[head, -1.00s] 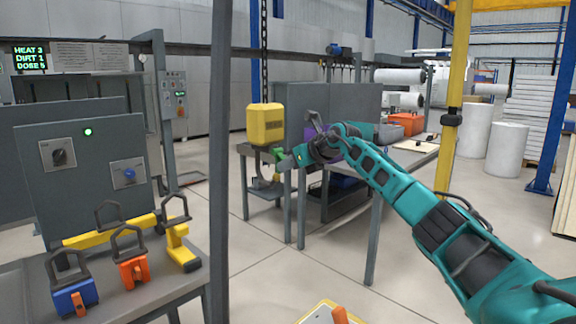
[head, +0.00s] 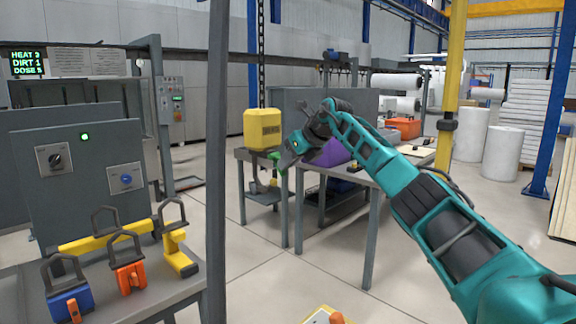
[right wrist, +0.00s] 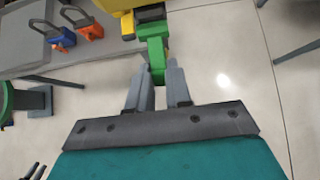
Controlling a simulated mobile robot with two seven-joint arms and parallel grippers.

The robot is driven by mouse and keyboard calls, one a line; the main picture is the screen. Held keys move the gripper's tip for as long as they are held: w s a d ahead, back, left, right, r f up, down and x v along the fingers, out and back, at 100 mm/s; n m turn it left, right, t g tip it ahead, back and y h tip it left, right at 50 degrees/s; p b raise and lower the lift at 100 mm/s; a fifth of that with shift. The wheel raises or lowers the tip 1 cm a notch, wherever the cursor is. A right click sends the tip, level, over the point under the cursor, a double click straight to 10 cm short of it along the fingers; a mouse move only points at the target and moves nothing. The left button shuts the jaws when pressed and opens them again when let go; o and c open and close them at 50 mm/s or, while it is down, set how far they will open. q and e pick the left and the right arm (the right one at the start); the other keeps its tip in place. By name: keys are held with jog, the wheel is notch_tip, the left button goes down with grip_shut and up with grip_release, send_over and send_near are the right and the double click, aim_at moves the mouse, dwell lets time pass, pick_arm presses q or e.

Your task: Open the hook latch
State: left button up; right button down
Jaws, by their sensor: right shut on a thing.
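The yellow hoist block (head: 262,129) hangs on a dark chain (head: 261,68). The hook (head: 262,183) shows below it and is partly hidden behind the grey tables. A green latch (head: 275,158) sits just under the block, at the tip of my right gripper (head: 282,163). In the right wrist view, the green latch (right wrist: 155,58) stands between the two grey fingers of my right gripper (right wrist: 160,84), which are shut on its lower end. The latch's upper end meets black and yellow parts at the top. My left gripper is not in view.
A grey table (head: 347,172) with a purple object (head: 335,152) stands beside my right arm. At left, a bench (head: 190,288) holds blue and orange padlocks and a yellow bar, before a grey control box (head: 80,190). A grey post (head: 217,160) rises in front.

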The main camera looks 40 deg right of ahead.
jog(key=shift+d+r, duration=0.1)
jog(key=shift+r, duration=0.1)
jog(key=shift+r, duration=0.5)
jog(key=shift+r+g, duration=0.55)
jog(key=shift+g, duration=0.05)
